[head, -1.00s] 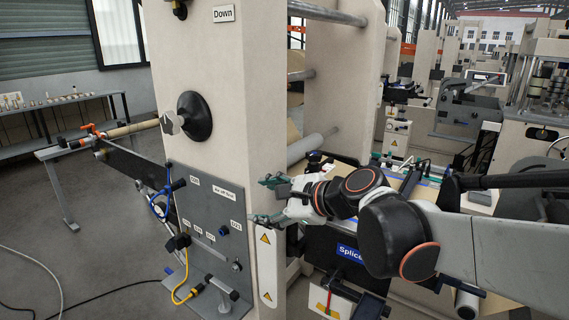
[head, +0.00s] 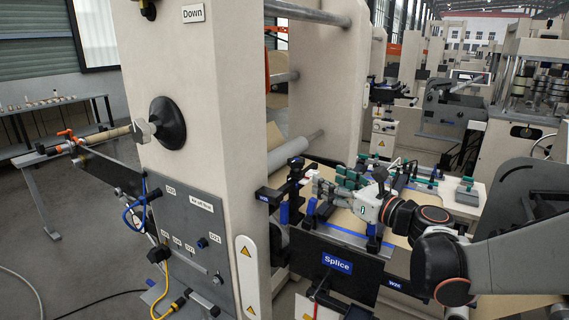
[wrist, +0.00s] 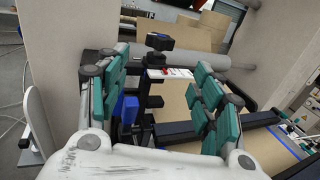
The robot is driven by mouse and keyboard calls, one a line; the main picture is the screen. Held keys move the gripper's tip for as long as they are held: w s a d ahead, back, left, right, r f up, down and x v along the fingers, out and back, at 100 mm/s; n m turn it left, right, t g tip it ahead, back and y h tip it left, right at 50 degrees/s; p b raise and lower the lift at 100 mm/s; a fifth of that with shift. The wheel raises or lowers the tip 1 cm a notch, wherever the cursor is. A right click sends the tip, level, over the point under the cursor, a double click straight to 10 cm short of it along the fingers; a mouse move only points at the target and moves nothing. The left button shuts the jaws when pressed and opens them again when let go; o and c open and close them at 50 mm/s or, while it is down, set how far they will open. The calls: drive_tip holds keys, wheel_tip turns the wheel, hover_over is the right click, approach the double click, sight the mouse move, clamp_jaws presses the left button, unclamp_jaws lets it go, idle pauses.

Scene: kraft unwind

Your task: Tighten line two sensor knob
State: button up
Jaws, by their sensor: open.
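My gripper (head: 328,192) is over the near left part of the splice table, beside a black sensor bracket (head: 270,195). In the wrist view its two green-padded fingers (wrist: 160,85) are spread wide, with nothing held between them. A black post with stacked black blocks (wrist: 158,42) and a red-and-white tag (wrist: 170,73) stands beyond and between the fingers. A blue knob-like part (wrist: 126,108) shows close to the left finger, apparently untouched. Blue parts (head: 284,213) also show by the bracket in the head view. I cannot tell which of these is the line two sensor knob.
The pale frame column (head: 185,100) stands left of the table, with a grey panel (head: 190,235) of cables and fittings. A roller (head: 295,152) crosses behind the bracket. The blue "Splice" sign (head: 337,263) is on the table front. Brown paper (wrist: 185,105) lies on the table.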

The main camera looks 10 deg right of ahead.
sight(303, 167)
drive_tip(key=b+x, duration=0.3)
drive_tip(key=x, duration=1)
drive_tip(key=shift+a, duration=0.1)
drive_tip(key=shift+c, duration=0.2)
drive_tip(key=c, duration=1)
